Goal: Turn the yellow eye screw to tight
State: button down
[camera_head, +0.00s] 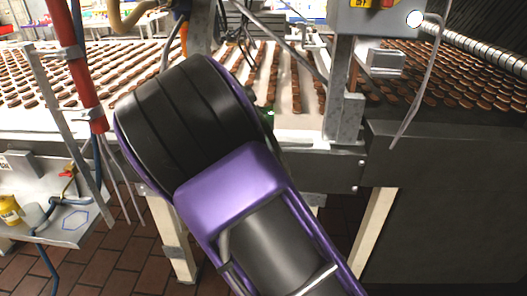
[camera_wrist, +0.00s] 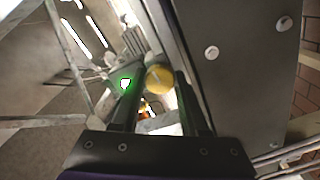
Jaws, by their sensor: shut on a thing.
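The yellow eye screw (camera_wrist: 158,78) shows in the wrist view as a round yellow knob between my fingertips. My gripper (camera_wrist: 161,76) is shut on it, with one dark finger on each side. The screw's eye and shaft cannot be made out clearly, so how far it is turned cannot be told. In the head view my own purple and black arm covers the middle, and it hides the gripper and the screw.
A dark metal plate with bolts (camera_wrist: 240,75) stands close right of my fingers. Conveyor belts with rows of brown biscuits (camera_head: 455,85) lie behind my arm. A metal post (camera_head: 342,90) and grey control box (camera_head: 378,18) stand right. A red pipe (camera_head: 82,70) stands left.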

jog(key=shift+m, duration=0.5)
jog(key=shift+c, duration=2.1)
grip_release()
jog(key=s+p, duration=0.9)
jog(key=s, duration=0.8)
jog(key=shift+s+a, duration=0.25)
jog(key=shift+a, duration=0.1)
